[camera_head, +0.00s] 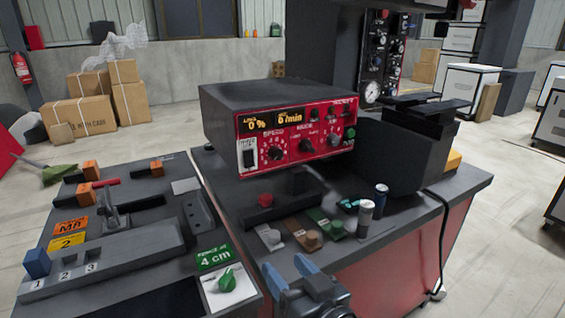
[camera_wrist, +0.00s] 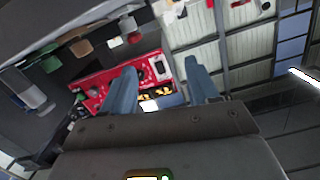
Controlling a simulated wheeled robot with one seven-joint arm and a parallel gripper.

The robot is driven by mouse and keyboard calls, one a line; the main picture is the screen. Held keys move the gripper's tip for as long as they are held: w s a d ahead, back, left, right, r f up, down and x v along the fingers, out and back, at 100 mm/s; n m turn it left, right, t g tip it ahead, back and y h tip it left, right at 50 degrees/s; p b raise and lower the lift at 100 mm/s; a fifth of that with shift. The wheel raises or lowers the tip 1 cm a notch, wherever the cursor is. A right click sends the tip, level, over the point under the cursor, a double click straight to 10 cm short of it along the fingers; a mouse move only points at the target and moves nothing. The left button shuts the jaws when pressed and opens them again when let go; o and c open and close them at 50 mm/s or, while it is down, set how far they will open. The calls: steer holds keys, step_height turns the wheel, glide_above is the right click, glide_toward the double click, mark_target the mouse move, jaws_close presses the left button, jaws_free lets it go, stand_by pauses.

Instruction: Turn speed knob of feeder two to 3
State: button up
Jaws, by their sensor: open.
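A dark box with a red front panel (camera_head: 325,148) stands on the bench in the middle of the head view. Its black speed knob (camera_head: 275,153) sits under the word SPEED; its pointer setting is too small to read. More small knobs sit to its right, and two displays above seem to read 0 % and a per-minute rate. I cannot read a feeder number on it. My gripper (camera_head: 288,272), with blue fingers, is at the bottom of the head view, in front of and below the panel. It is open and empty. In the wrist view the red panel (camera_wrist: 92,82) shows tilted beyond the fingers (camera_wrist: 165,72).
A row of coloured blocks with knobs (camera_head: 311,240) and two small cylinders (camera_head: 381,196) stand on the bench before the panel. A left bench holds a grey fixture (camera_head: 105,262) and a green knob (camera_head: 227,280). A tall panel with a gauge (camera_head: 372,91) rises behind right.

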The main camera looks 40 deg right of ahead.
steer(key=w+d+r, duration=0.4)
steer(key=w+d, duration=0.1)
steer(key=w, duration=0.1)
steer(key=n+t, duration=0.1)
steer(key=n, duration=0.1)
glide_toward(278, 154)
steer(key=w, duration=0.1)
steer(key=shift+h, duration=0.3)
steer(key=x, duration=0.7)
steer(key=shift+w+p, duration=0.25)
steer(key=shift+p, duration=0.15)
steer(key=c, duration=1)
